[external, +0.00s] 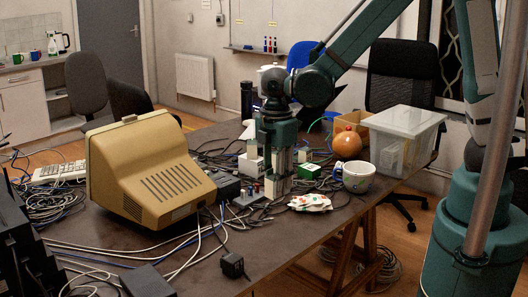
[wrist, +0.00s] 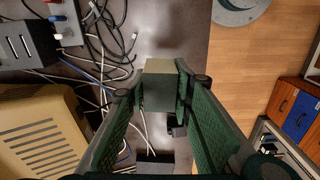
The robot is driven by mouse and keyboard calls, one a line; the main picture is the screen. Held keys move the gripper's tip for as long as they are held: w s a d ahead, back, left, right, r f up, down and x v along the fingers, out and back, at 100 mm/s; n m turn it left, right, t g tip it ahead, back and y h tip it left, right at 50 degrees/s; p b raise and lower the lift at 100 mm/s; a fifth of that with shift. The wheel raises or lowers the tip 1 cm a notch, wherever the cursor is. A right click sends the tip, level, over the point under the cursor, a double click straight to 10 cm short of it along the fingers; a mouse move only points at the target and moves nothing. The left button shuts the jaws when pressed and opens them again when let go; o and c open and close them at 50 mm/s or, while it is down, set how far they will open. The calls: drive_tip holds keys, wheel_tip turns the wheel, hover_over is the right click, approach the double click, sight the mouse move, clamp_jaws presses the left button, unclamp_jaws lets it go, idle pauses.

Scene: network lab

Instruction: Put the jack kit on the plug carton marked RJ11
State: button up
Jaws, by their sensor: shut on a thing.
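My gripper (external: 277,188) points down over the table and is shut on a small box (wrist: 158,88), seen in the wrist view with an olive top and a darker green-grey side. The box sits between both fingertips; whether it is the jack kit cannot be read from it. In the external view the fingers largely hide it. Behind the gripper stand a white box (external: 251,166) to its left and a green-and-white box (external: 309,171) to its right. Their markings are too small to read, so I cannot tell which is the RJ11 carton.
A beige monitor (external: 150,170) stands left, with cables around it. A socket block (external: 247,196), a crumpled packet (external: 310,202), a mug (external: 356,176), an orange round object (external: 347,144) and a clear bin (external: 405,133) are near the gripper. A black adapter (external: 232,265) lies at the front edge.

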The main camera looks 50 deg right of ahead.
wheel_tip(320, 180, up, 6)
drive_tip(key=shift+f, duration=0.1)
drive_tip(key=shift+w+d+r, duration=0.2)
drive_tip(key=shift+d+r, duration=0.05)
drive_tip(key=shift+d, duration=0.05)
drive_tip(key=w+d+m+p, duration=0.1)
drive_tip(key=w+d+m, duration=0.35)
drive_tip(key=d, duration=0.85)
drive_tip(key=w+d+m+p, duration=0.1)
drive_tip(key=w+d, duration=0.6)
drive_tip(key=d, duration=0.7)
drive_tip(key=w+d+m+p, duration=0.25)
drive_tip(key=w+d, duration=0.35)
drive_tip(key=d, duration=0.7)
drive_tip(key=f+b, duration=0.1)
drive_tip(key=f, duration=0.4)
drive_tip(key=shift+a+f, duration=0.1)
drive_tip(key=shift+a, duration=0.1)
drive_tip(key=shift+f+b, duration=0.35)
drive_tip(key=shift+f, duration=2.75)
